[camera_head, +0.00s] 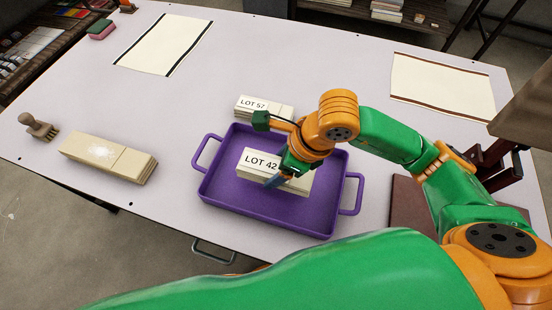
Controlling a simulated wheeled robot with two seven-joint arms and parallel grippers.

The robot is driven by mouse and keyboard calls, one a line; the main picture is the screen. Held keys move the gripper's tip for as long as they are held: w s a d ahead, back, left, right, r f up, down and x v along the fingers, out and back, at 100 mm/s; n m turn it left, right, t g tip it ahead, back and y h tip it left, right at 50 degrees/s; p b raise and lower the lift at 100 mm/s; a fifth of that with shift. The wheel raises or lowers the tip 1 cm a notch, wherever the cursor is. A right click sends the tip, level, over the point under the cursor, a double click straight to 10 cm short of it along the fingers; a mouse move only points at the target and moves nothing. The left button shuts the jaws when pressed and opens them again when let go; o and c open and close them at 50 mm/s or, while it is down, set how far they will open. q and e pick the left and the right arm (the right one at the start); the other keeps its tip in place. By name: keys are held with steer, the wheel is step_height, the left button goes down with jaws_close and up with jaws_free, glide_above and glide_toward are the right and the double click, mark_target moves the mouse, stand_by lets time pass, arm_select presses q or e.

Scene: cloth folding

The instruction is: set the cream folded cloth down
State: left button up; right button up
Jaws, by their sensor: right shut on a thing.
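A cream folded cloth labelled LOT 42 (245,172) is at the purple tray (292,223), inside its rim in the picture. My right gripper (277,178) is at its right part, reaching down from above, and is shut on it. The gripper and wrist hide part of the cloth. I cannot tell whether its underside touches the tray floor. My left gripper is not in view.
A second folded cloth labelled LOT 57 (250,112) lies just behind the tray. Another cream folded stack (105,156) and a brush (38,127) lie left. Flat bordered sheets (163,45) (440,86) lie at the back. The table's middle back is clear.

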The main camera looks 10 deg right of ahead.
mark_target(277, 171)
steer(key=f, duration=0.2)
steer(key=w+f, duration=0.1)
steer(key=f, duration=0.1)
steer(key=shift+w+d+f, duration=0.1)
steer(key=shift+w, duration=0.1)
steer(key=shift+f, duration=0.45)
steer(key=o, duration=1.4)
steer(key=shift+r, duration=0.1)
steer(key=shift+r+p, duration=0.3)
steer(key=shift+r, duration=0.15)
steer(key=v, duration=1.1)
steer(key=shift+s+d+r, duration=0.1)
steer(key=shift+d+r, duration=0.05)
